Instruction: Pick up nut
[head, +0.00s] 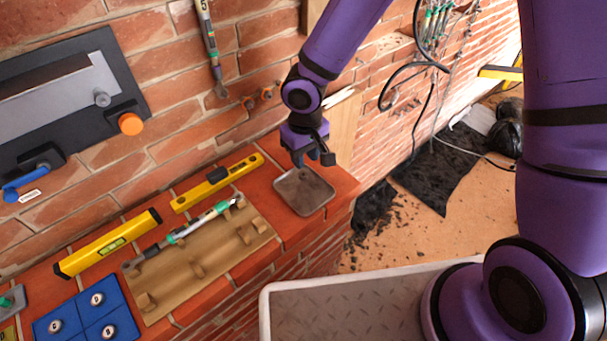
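My gripper (313,162) points down over a small grey metal tray (318,202) at the right end of the brick ledge. Its two fingers show apart, with nothing visible between them. A small dark spot lies in the tray below the fingers, but it is too small to tell whether it is a nut. No nut can be clearly made out elsewhere. Part of the tray's far side is hidden by the gripper.
A wooden rack (215,262) holds a torque wrench (185,230) left of the tray. Two yellow levels (108,244) (217,182) lie along the wall. A blue panel (70,325) with round marked pieces sits at lower left. A grey tread-plate surface (350,315) is in front.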

